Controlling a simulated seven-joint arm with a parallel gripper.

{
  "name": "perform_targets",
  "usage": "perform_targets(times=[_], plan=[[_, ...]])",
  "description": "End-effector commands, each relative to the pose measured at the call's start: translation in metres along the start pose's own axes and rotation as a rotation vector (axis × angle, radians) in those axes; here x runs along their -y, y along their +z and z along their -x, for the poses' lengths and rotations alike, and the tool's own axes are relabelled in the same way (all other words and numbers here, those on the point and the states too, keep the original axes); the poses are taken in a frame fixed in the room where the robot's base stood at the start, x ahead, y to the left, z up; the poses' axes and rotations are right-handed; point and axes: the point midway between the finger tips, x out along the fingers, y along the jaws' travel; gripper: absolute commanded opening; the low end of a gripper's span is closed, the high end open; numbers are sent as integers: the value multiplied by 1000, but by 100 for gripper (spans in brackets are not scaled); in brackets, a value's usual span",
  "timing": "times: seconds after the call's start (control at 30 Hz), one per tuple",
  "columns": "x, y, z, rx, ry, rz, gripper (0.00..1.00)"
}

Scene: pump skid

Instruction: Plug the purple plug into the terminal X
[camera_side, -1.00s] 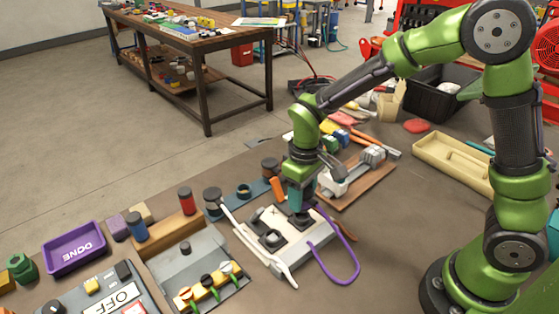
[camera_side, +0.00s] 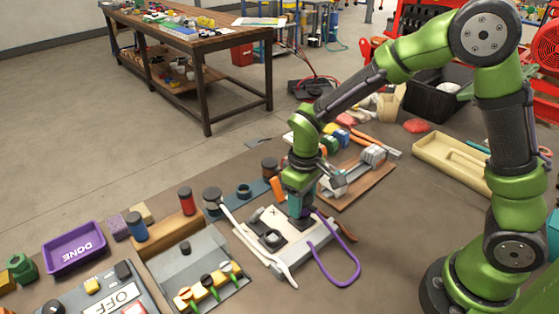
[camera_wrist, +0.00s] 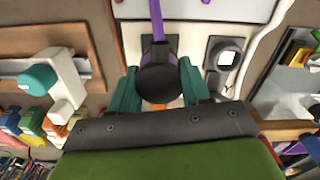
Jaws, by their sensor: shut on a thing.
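My gripper (camera_side: 301,208) is shut on the purple plug, with its teal fingers on either side of the plug's dark round body (camera_wrist: 157,82) in the wrist view. The purple cable (camera_side: 350,268) loops out to the right over the table; it also shows in the wrist view (camera_wrist: 157,20). The plug is over the right dark pad of the white terminal board (camera_side: 262,262). The fingers hide its lower end, so I cannot tell whether it is seated. A small X mark (camera_side: 274,212) is near the left dark pad, whose round socket (camera_side: 272,239) is uncovered.
A white cable (camera_side: 245,240) runs along the board's left side. A grey panel with levers (camera_side: 195,262) stands to the left. A wooden board with a clamp-like fixture (camera_side: 352,180) lies behind right.

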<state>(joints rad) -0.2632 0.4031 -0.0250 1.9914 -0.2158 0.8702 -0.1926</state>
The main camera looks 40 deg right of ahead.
Motion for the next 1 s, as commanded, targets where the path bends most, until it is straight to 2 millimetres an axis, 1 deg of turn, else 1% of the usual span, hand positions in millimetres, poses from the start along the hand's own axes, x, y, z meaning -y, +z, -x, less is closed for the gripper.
perform_targets(times=[0.7,0.9,0.93,1.0], plan=[[0,0,-15,1,0,-1,11],[0,0,-14,0,0,0,11],[0,0,-14,0,0,0,49],[0,0,-14,0,0,0,59]])
